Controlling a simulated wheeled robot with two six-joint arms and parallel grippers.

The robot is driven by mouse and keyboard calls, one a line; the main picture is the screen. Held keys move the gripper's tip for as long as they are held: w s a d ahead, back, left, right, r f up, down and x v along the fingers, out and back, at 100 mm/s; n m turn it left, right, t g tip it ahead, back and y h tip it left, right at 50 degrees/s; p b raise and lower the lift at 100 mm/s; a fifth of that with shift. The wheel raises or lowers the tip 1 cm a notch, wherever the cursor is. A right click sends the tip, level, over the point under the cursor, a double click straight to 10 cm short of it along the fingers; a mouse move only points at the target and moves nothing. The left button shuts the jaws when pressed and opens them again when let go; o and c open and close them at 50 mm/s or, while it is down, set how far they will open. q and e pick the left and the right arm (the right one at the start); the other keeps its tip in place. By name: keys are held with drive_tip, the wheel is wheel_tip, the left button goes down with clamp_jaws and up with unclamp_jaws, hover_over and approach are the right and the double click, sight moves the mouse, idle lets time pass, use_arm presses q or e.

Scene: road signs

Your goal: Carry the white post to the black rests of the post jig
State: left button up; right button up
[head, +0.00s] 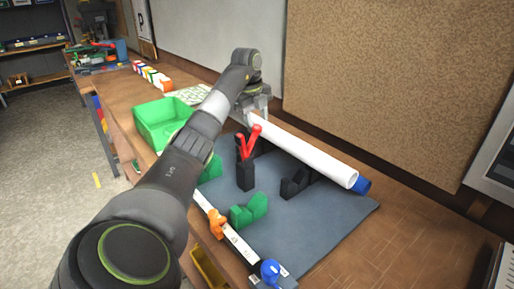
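Another dark block shows behind the red V-shaped piece (249,142), which stands on a black block (246,176). My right gripper is out of view.
Green rests (250,210) stand on the mat (325,222), in front. A white rail (238,240) with an orange clamp (216,223) and a blue clamp (270,271) runs along the front. A green bin (162,122) is at left. A pegboard wall (390,80) rises behind.

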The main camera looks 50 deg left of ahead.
use_arm(q)
wheel_tip(320, 180, down, 4)
drive_tip(key=shift+r+p, duration=0.1)
drive_tip(key=shift+p, duration=0.45)
drive_tip(key=shift+f, duration=0.5)
wheel_tip(320, 180, down, 4)
drive_tip(key=shift+r+p, duration=0.25)
drive_tip(key=shift+p, duration=0.4)
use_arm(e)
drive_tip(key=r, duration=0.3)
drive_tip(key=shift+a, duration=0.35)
use_arm(q)
drive_tip(key=o, duration=1)
drive_tip(key=shift+f, duration=0.1)
drive_tip(key=o, duration=0.4)
drive_tip(key=shift+s, duration=0.1)
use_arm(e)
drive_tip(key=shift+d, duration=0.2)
